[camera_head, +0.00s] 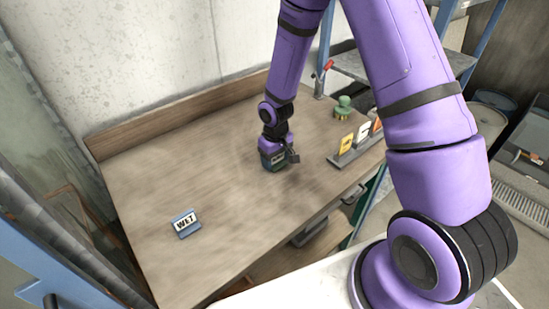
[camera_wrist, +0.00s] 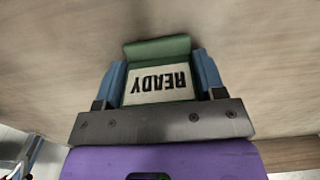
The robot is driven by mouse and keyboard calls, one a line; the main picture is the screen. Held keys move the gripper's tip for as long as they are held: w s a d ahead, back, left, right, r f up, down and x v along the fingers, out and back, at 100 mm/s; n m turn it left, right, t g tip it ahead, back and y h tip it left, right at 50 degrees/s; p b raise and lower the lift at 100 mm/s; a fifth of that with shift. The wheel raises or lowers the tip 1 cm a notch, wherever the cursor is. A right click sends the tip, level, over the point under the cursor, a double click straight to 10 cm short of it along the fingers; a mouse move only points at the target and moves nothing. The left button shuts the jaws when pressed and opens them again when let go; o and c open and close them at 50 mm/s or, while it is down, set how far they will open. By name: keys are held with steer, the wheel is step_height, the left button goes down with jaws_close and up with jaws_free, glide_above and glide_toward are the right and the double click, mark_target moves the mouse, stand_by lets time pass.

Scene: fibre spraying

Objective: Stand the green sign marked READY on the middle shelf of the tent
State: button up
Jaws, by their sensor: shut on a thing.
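The green sign marked READY (camera_wrist: 158,84) sits between the blue finger pads of my gripper (camera_wrist: 160,85) in the wrist view, its lettering upside down there. My gripper is shut on it from both sides. In the head view my gripper (camera_head: 275,163) is low at the wooden table (camera_head: 150,185), and the sign is mostly hidden by it. I cannot tell whether the sign touches the tabletop. The tent and its middle shelf cannot be made out for certain in these views.
A blue WET sign (camera_head: 185,223) stands at the table's front left. A grey rack (camera_head: 352,152) with yellow, white and orange cards and a green knobbed object (camera_head: 343,107) stand at the right. A wooden upstand (camera_head: 180,115) runs along the wall. The table's left middle is clear.

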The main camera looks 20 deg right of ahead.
steer(key=shift+f, duration=0.1)
steer(key=o, duration=0.9)
